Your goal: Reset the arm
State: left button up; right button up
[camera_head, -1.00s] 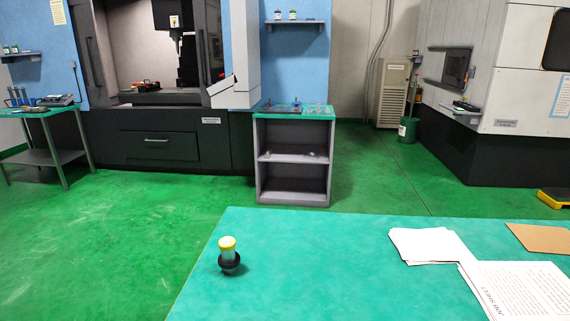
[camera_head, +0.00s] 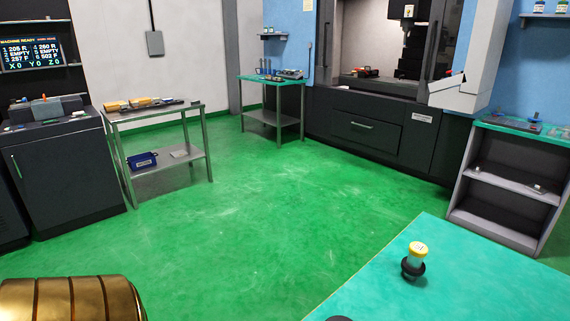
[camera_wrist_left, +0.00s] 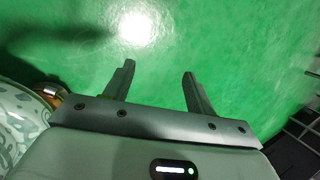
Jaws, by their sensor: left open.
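My left gripper (camera_wrist_left: 158,80) shows in the left wrist view. Its two fingers are apart with nothing between them, above bare green floor (camera_wrist_left: 230,40). In the head view neither gripper can be made out. A gold ribbed rounded part (camera_head: 70,300) shows at the bottom left of the head view; it looks like part of my own body.
Open green floor (camera_head: 230,220) fills the middle. A dark cabinet (camera_head: 70,170) and a metal side table (camera_head: 155,110) stand at left. A small teal-topped table (camera_head: 272,82), a large machine (camera_head: 370,130) and a grey shelf unit (camera_head: 505,190) stand farther back.

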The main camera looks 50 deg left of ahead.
pick_arm(q)
jog(key=s+d+f+n+h, duration=0.1)
jog(key=d+f+h, duration=0.15)
jog(key=d, duration=1.15)
jog(key=s+d+f+n+h, duration=0.1)
jog(key=s+d+f+h, duration=0.15)
jog(key=d, duration=1.05)
jog(key=shift+y, duration=0.4)
jog(key=w+r+p, duration=0.1)
jog(key=p, duration=0.1)
jog(key=d+r+p, duration=0.1)
jog(key=r, duration=0.1)
jog(key=w+d+r+p, duration=0.1)
jog(key=p, duration=0.1)
jog(key=shift+w+d+r+p, duration=0.15)
jog(key=shift+w+r+p, duration=0.1)
jog(key=shift+w+p, duration=0.1)
pick_arm(e)
jog(key=shift+t, duration=0.3)
jog(key=r, duration=0.1)
jog(key=w+r, duration=0.1)
jog(key=r, duration=0.1)
jog(key=w+r, duration=0.1)
jog(key=r, duration=0.1)
jog(key=shift+w+r, duration=0.1)
